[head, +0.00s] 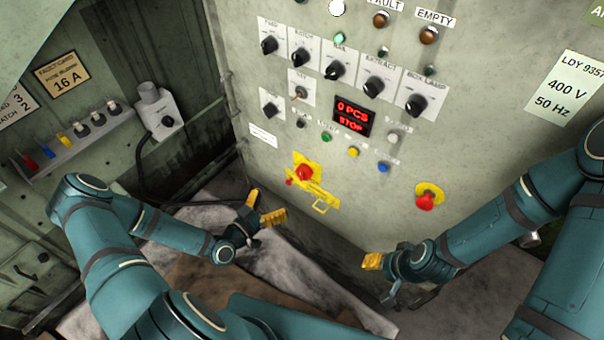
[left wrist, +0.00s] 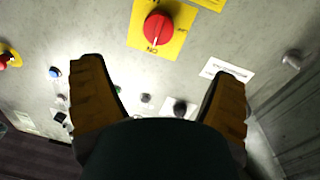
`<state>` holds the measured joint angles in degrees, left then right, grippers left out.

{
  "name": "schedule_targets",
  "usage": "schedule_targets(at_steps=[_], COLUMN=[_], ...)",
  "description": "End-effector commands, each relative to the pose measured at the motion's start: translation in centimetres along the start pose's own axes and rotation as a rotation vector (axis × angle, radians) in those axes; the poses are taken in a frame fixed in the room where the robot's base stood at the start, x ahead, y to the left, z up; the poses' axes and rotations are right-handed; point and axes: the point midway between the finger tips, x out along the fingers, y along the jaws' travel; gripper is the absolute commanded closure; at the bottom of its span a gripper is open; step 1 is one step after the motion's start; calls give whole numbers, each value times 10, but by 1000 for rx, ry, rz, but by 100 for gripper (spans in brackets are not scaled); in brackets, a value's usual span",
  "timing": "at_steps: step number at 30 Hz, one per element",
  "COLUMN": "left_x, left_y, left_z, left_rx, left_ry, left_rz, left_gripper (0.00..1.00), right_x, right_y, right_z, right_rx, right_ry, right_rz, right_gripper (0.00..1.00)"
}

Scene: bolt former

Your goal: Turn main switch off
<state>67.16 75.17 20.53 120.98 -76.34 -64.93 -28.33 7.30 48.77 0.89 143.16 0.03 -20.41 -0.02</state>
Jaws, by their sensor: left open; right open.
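The main switch (head: 305,173) is a red rotary knob on a yellow plate, low on the grey control panel. It also shows at the top of the left wrist view (left wrist: 158,28), with a pale mark on the knob towards lettering that appears as "NO", seemingly an upside-down "ON". A yellow hasp-like piece (head: 320,197) sits just below the knob. My left gripper (head: 264,207) is open and empty, below and left of the switch and apart from it. Its two yellow fingers frame the left wrist view (left wrist: 158,85). My right gripper (head: 376,274) is open, low and right of the switch.
A red mushroom button (head: 425,201) on yellow sits to the right of the switch. A wall (head: 190,110) with a grey socket box (head: 158,110) closes the left side.

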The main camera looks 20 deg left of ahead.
Motion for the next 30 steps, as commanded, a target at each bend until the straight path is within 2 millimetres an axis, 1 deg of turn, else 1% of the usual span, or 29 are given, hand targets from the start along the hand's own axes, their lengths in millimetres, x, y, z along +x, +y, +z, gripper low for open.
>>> schedule_targets(at_steps=[5,15,18,21,24,30], left_x=[22,89,106,119,128,135], left_y=[1,1,2,2,1,1], left_z=[0,1,1,1,1,0], left_rx=[1,0,0,0,0,-1], left_ry=[3,1,1,0,0,-1], left_rz=[4,4,4,4,2,2], left_gripper=[12,12,12,12,12,12], right_x=[3,10,13,14,15,16], right_y=[1,4,5,5,6,6], right_z=[0,-1,-1,-2,-2,-2], right_rx=[0,-1,-1,-1,-1,-1], right_ry=[1,5,6,7,8,9], right_rz=[0,0,0,0,0,0], right_gripper=[53,53,53,53,53,53])
